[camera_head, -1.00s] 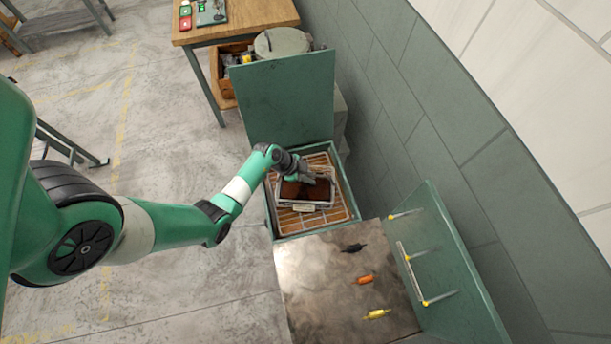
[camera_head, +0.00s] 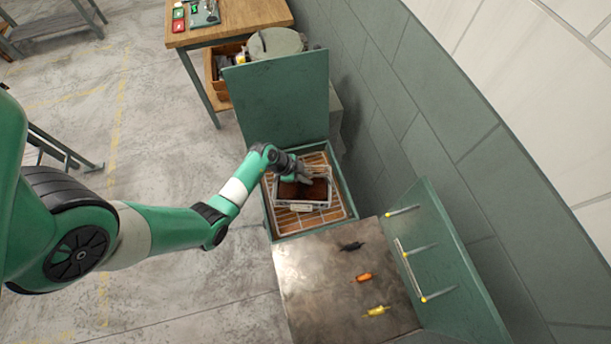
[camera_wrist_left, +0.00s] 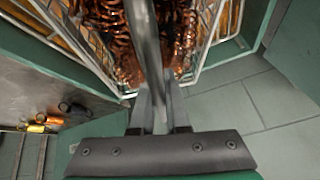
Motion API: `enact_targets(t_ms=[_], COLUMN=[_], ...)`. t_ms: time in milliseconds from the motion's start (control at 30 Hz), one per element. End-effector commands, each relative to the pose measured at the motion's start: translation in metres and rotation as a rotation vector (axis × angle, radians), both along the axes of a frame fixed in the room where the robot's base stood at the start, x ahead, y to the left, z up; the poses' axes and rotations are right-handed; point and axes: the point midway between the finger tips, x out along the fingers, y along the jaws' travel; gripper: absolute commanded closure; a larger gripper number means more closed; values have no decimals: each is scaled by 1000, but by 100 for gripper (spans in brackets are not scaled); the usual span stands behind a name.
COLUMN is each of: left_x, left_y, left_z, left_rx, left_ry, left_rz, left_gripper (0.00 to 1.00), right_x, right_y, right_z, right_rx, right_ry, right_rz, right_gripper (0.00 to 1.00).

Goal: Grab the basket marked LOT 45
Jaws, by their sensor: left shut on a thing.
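A wire basket (camera_head: 318,206) of coppery brown springs sits in the open green box, with a pale tag (camera_head: 302,208) on its front too small to read. My left gripper (camera_head: 303,179) reaches in over the basket from the left. In the left wrist view, my left gripper (camera_wrist_left: 158,108) is shut on a grey bar, seemingly the basket's handle (camera_wrist_left: 144,40), which runs over the springs (camera_wrist_left: 112,38). I cannot tell whether the basket touches the rack below. My right gripper is not in view.
The green box (camera_head: 348,188) has a slatted orange-brown rack (camera_head: 285,220) and a raised lid (camera_head: 280,98) behind. In front, a metal top (camera_head: 310,290) carries black, orange and yellow small items. A green panel with pegs (camera_head: 445,265) stands at right, near the wall.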

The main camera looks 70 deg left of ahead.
Motion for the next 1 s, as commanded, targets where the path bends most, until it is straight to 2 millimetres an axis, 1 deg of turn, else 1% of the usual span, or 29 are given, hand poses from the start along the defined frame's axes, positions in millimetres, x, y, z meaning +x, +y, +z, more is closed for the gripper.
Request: enact_targets(t_ms=[167,267,400,533,567,600,733,900,1000], left_x=[1,-1,-25,-49,-59,-69,-96,-118,-123], left_y=[1,0,-12,-24,-29,-34,-47,-58,-61], left_z=[21,39,70,100,100,105,117,126,128], left_rx=[3,2,2,3,0,0,0,0,2], left_ry=[-6,-4,-4,-4,-1,-2,-2,-2,-3], left_rz=[0,1,1,2,4,4,5,3,0], left_gripper=[100,100,100,100,100,100,100,100,100], right_x=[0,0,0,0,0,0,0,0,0], right_y=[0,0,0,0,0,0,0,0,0], right_z=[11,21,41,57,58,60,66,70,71], right_rx=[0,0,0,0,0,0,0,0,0], right_ry=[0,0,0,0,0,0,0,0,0], right_rz=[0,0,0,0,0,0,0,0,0], right_gripper=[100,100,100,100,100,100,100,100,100])
